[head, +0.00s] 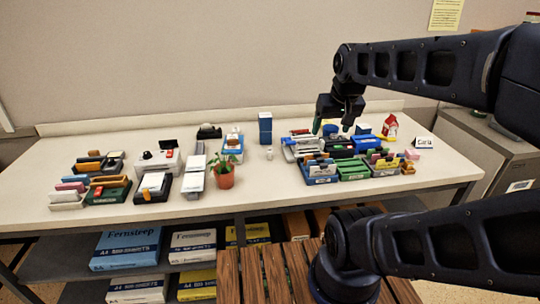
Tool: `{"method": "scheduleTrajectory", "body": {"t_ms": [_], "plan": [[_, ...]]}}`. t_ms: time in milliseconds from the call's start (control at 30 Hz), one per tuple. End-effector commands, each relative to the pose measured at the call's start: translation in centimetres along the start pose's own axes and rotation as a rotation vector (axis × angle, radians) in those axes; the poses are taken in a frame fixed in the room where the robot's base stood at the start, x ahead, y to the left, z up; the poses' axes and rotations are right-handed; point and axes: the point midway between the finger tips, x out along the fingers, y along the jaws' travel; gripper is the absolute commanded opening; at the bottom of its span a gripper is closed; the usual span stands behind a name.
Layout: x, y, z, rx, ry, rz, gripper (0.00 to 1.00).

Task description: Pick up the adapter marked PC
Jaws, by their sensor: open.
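No adapter marked PC can be made out; labels are too small to read in the head view. Small items sit in a cluster of trays on the right half of the table (255,200), including a blue tray (321,180), a green tray (353,176) and a grey tray (385,172) in front. My gripper (332,128) is open and points down above the back of this cluster. A blue round item (330,129) shows just behind or between the fingers. I cannot tell whether they touch it. The arm hides part of the wall and nothing seems held.
A potted plant (224,178), a tall blue box (265,128) and several trays with pads (108,190) stand further left. A red and white carton (390,126) and a name card (424,143) are right. The table's middle front is clear. A wooden slatted surface (265,275) is in front.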

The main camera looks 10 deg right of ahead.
Motion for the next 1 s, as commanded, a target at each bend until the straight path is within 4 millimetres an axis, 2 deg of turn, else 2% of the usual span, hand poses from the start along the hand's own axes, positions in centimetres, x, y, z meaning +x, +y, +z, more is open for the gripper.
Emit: {"method": "scheduleTrajectory", "body": {"t_ms": [67,133,500,767,1000], "plan": [[0.0,0.0,0.0,0.0,0.0,0.0,0.73],[0.0,0.0,0.0,0.0,0.0,0.0,0.67],[0.1,-0.1,-0.6,0.026,-0.011,-0.001,0.67],[1.5,-0.6,-4.8,0.236,-0.088,0.013,0.67],[3.9,-1.7,-9.3,0.467,-0.163,0.062,0.67]]}}
